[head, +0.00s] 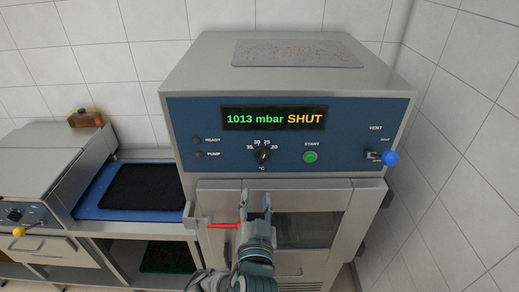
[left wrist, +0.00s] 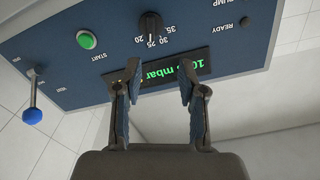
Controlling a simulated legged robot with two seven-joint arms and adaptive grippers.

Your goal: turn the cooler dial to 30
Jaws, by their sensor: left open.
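The cooler dial (head: 263,155) is a small black knob on the blue front panel, below the display. Marks 35, 30, 25 and 20 run around its top, with °C below. It also shows at the top of the left wrist view (left wrist: 151,24). Its exact pointer setting is too small to read surely. My left gripper (head: 256,199) is open and empty, in front of the cooler door and below the dial in the head view. In the left wrist view its two fingers (left wrist: 159,75) stand apart, clear of the dial. My right gripper is out of view.
The display (head: 275,118) reads 1013 mbar SHUT. A green START button (head: 310,157) and a blue-knobbed VENT lever (head: 390,158) are right of the dial. A black mat on a blue tray (head: 102,214) lies left.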

